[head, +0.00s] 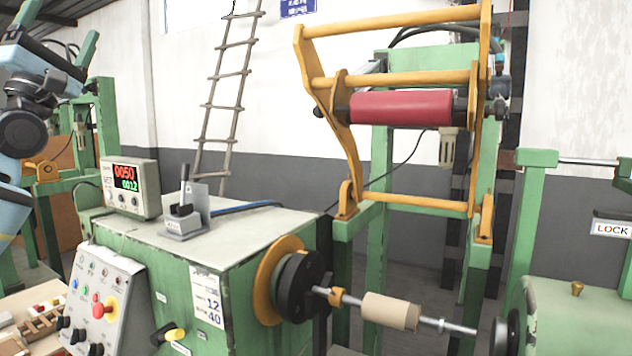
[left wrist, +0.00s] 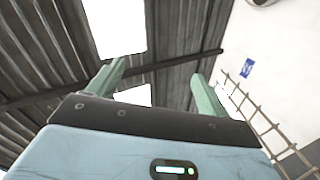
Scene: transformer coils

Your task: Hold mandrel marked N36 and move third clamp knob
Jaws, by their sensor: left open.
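A tan cylinder (head: 390,311) sits on the horizontal steel shaft between the black chuck (head: 300,286) and the green tailstock; I can read no N36 mark on it. A small brass knob (head: 577,288) stands on top of the tailstock (head: 575,320). I cannot tell which part is the third clamp knob. My left arm shows at the left edge of the head view, raised. In the left wrist view my left gripper (left wrist: 157,88) is open and empty, pointing up at the roof, far from the shaft. My right gripper is in neither view.
The green machine cabinet (head: 240,238) carries a red and green display box (head: 130,188) and a lever (head: 184,208). A control panel (head: 100,300) and wooden tray (head: 35,322) are at lower left. A yellow frame (head: 400,78) with a red roll (head: 400,108) stands behind the shaft.

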